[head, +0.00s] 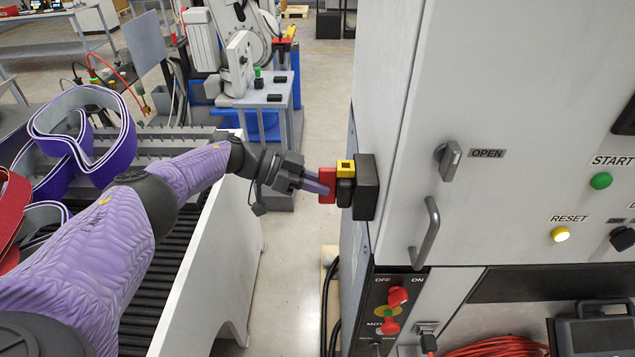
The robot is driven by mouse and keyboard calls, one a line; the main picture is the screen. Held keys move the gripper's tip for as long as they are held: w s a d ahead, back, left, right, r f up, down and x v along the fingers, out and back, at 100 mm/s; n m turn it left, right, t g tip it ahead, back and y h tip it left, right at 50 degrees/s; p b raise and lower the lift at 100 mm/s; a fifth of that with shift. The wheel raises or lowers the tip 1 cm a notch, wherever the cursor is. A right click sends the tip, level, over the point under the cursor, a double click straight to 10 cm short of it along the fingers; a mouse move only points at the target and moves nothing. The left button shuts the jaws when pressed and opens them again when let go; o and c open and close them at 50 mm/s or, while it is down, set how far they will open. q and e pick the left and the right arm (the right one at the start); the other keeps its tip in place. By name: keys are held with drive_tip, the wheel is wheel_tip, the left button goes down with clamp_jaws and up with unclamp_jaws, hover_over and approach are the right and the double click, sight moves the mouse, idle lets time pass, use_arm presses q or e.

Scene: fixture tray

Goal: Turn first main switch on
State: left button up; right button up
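A switch with a red handle (326,186), a yellow part (345,167) and a black box (368,187) sits on the left side of the grey cabinet (387,110). My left gripper (322,184) reaches in from the left, its fingertips at the red handle. They look to be touching it, but whether they are closed around it is not clear. A lower panel marked OFF and ON carries a red switch (397,297) with green and red parts below it. Which switch is the first main one is not marked. My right gripper is out of view.
The cabinet front has an OPEN latch (449,160), a bar handle (426,235), a green START button (601,180) and a lit RESET button (560,234). A roller conveyor (213,262) stands below my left arm.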

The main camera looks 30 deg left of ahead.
use_arm(q)
drive_tip(key=o, duration=0.4)
drive_tip(key=b+v, duration=0.1)
drive_tip(key=v, duration=0.9)
drive_tip(key=shift+f+b, duration=0.1)
drive_tip(key=shift+b, duration=0.3)
